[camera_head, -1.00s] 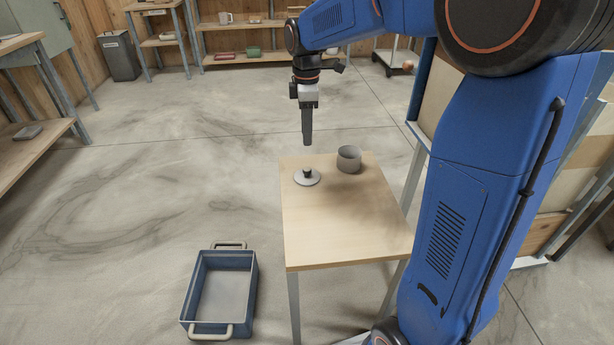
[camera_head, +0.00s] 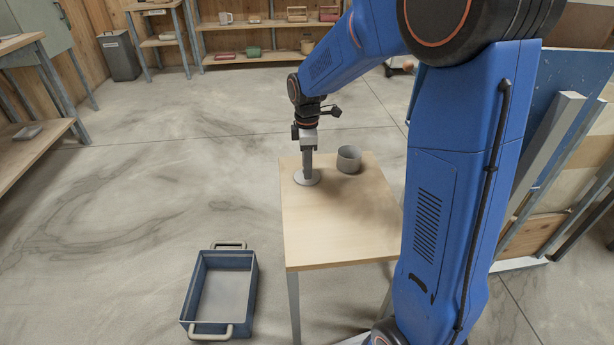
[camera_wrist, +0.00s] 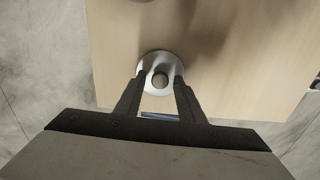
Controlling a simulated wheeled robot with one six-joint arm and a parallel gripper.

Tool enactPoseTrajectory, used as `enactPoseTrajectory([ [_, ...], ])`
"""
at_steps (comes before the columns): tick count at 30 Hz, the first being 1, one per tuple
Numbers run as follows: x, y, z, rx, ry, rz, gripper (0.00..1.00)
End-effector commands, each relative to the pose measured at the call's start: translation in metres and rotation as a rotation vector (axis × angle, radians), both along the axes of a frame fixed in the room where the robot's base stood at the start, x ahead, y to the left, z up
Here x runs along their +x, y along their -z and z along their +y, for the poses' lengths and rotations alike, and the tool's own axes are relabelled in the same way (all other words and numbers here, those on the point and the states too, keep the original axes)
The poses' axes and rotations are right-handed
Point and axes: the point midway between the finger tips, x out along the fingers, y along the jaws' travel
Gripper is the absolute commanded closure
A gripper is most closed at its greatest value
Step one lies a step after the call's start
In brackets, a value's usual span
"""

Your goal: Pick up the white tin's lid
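The lid (camera_head: 313,181) is a pale round disc lying flat on the wooden table (camera_head: 335,235), near its far left corner. In the wrist view the lid (camera_wrist: 150,66) has a round knob (camera_wrist: 160,80) at its middle. My gripper (camera_head: 307,175) points straight down over the lid and hides the knob in the head view. In the wrist view my gripper (camera_wrist: 160,76) has its two fingers apart, one on each side of the knob, with a gap visible. The open grey tin (camera_head: 348,160) stands upright just right of the lid.
A blue crate with pale handles (camera_head: 252,285) is on the floor left of the table. Shelves (camera_head: 265,58) stand along the back wall. Boards lean in a rack (camera_head: 560,165) at the right. The front of the tabletop is clear.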

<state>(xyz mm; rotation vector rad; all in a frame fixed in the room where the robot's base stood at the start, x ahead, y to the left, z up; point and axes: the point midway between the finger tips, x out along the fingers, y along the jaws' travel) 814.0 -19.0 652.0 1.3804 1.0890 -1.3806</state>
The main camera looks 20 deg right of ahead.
Motion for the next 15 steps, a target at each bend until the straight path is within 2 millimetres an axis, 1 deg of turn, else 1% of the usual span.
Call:
enactPoseTrajectory([
  [1,-0.0005,0.0053,0.0,-0.001,0.0,0.002,0.65],
  [4,0.0,0.0103,0.0001,0.0,0.0,0.0,0.65],
  [11,0.0001,0.011,0.0002,0.001,0.0,0.0,0.65],
  [14,0.0,0.0109,0.0002,0.001,0.0,0.0,0.86],
  [15,0.0,0.0109,0.0002,0.001,0.0,0.0,0.96],
])
